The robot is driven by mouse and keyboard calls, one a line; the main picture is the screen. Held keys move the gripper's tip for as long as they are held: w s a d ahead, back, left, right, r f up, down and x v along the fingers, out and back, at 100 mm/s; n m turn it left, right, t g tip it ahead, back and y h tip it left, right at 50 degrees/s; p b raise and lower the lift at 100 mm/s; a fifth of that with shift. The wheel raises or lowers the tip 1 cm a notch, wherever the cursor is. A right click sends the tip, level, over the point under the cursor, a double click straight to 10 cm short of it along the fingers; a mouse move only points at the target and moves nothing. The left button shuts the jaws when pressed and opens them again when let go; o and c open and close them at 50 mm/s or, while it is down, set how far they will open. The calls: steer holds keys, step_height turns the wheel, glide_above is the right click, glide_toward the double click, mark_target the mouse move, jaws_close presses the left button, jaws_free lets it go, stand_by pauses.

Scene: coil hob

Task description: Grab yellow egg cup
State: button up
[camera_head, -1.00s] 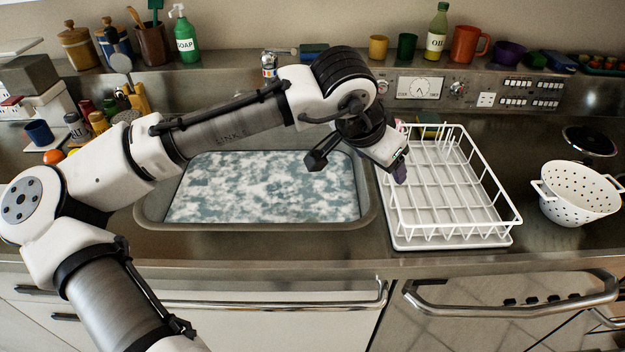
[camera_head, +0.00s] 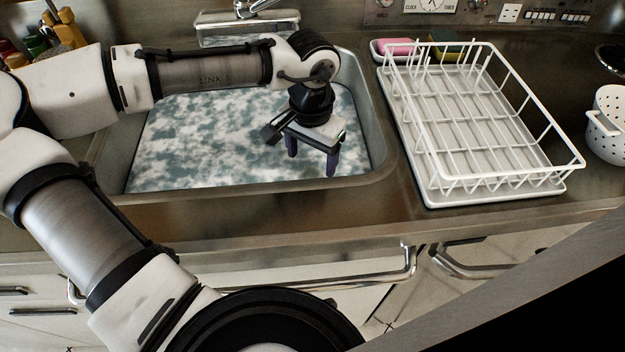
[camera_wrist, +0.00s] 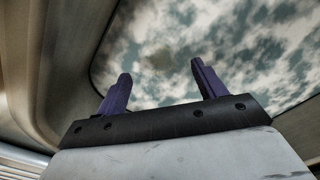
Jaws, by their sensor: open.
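No yellow egg cup can be made out in the current views. My gripper (camera_head: 312,160) is over the right part of the sink, fingers pointing down, open and empty. The sink (camera_head: 384,150) holds water with white foam (camera_head: 215,140) that hides what lies under it. In the wrist view, my gripper's two purple fingers (camera_wrist: 160,76) stand apart in front of the foamy water (camera_wrist: 240,50). A dull, olive-brown patch (camera_wrist: 160,61) shows in the foam between the fingertips; I cannot tell what it is.
A white dish rack (camera_head: 470,120) stands right of the sink and looks empty. A pink sponge (camera_head: 396,47) and a green one (camera_head: 455,47) lie behind it. A white colander (camera_head: 608,130) is at the far right. The tap (camera_head: 250,10) is behind the sink.

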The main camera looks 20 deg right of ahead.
steer(key=shift+d+f, duration=0.15)
steer(key=shift+f, duration=4.15)
steer(key=c, duration=1.1)
steer(key=shift+r, duration=0.1)
